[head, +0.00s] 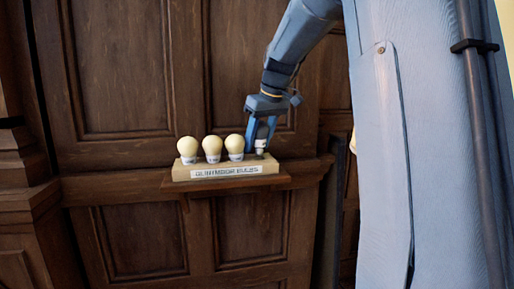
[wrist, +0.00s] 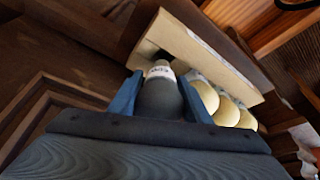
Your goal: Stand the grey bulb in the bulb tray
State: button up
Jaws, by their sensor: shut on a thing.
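The grey bulb (wrist: 160,97) is between the two blue fingers of my gripper (head: 261,142), which is shut on it. In the wrist view my gripper (wrist: 160,88) has the bulb's labelled white base pointing at a dark hole in the tray. In the head view the white base (head: 261,147) of the bulb shows below the fingers, and its grey part is mostly hidden. The bulb tray (head: 225,172), a pale wooden block, also shows in the wrist view (wrist: 193,47). The bulb is upright at the tray's right end. I cannot tell whether its base is in the hole.
Three cream bulbs stand in the tray to the left of my gripper: left (head: 188,146), middle (head: 212,145) and right (head: 235,144). The right one is close to my fingers. The tray sits on a narrow wooden shelf (head: 280,181) against dark panelling (head: 140,80).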

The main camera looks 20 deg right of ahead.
aim_at(260, 148)
jog(key=shift+s+f, duration=0.1)
jog(key=shift+f, duration=0.95)
jog(key=shift+f, duration=0.15)
jog(key=shift+s+f, duration=0.2)
jog(key=shift+f, duration=0.45)
jog(key=o, duration=0.9)
jog(key=shift+c, duration=0.2)
jog(key=shift+a, duration=0.15)
jog(key=shift+w+r, duration=0.1)
jog(key=shift+r, duration=0.4)
jog(key=v, duration=0.6)
jog(key=b+v, duration=0.1)
jog(key=v, duration=0.5)
jog(key=shift+w+r, duration=0.1)
jog(key=shift+r, duration=0.3)
